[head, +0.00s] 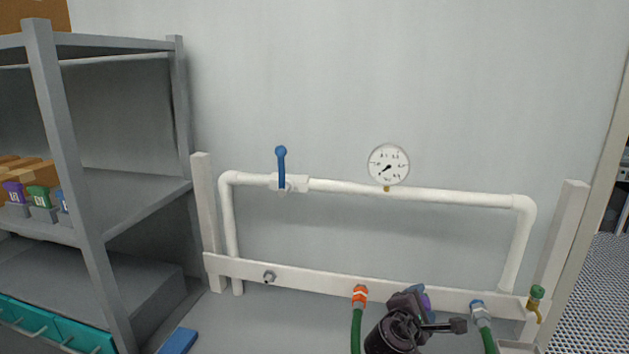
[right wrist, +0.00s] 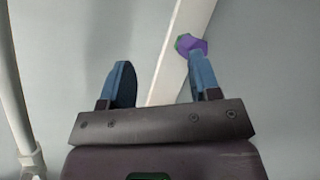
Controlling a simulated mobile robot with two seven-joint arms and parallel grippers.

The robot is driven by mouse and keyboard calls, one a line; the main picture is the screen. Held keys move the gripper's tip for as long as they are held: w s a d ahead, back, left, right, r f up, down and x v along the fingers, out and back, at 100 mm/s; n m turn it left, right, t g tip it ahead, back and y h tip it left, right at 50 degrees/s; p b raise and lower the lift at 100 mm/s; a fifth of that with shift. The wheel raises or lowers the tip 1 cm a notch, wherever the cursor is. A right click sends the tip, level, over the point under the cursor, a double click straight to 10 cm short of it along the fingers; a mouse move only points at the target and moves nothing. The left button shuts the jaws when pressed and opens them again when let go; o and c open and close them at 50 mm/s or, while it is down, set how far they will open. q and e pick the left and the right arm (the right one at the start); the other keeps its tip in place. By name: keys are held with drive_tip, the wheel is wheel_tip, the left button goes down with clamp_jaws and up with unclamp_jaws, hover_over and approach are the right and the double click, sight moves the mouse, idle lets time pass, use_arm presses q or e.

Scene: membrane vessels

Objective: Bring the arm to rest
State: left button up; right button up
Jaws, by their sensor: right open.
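My right gripper (head: 436,312) is at the bottom of the head view, in front of the low white board (head: 310,277). In the right wrist view my right gripper (right wrist: 162,82) has its two blue fingers apart, with nothing held between them. A purple and green fitting (right wrist: 190,45) is on the board beyond the right-hand fingertip. I cannot tell whether they touch. The purple fitting (head: 427,300) is partly hidden behind the gripper in the head view. My left gripper is in neither view.
A white pipe frame carries a blue-handled valve (head: 281,168) and a round gauge (head: 388,164). A grey shelf (head: 140,205) stands left. A blue block (head: 179,341) lies at lower left.

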drive_tip(key=s+a+f+m+t+y, duration=0.2)
drive_tip(key=s+a+f+m+y, duration=0.1)
drive_tip(key=s+f+m+y, duration=0.7)
drive_tip(key=s+d+f+m+g, duration=0.1)
drive_tip(key=s+d+f+m, duration=0.1)
drive_tip(key=s+f, duration=0.2)
drive_tip(key=s+d+f+m+b, duration=0.1)
drive_tip(key=s+d+f+m, duration=0.1)
drive_tip(key=s, duration=0.8)
drive_tip(key=s+d+f+m+g, duration=0.1)
drive_tip(key=s+d+f+m, duration=0.1)
drive_tip(key=s+d+f, duration=0.2)
drive_tip(key=s+f, duration=0.1)
drive_tip(key=s, duration=0.2)
drive_tip(key=shift+s+f+g+b, duration=0.3)
drive_tip(key=shift+s+f+b, duration=0.05)
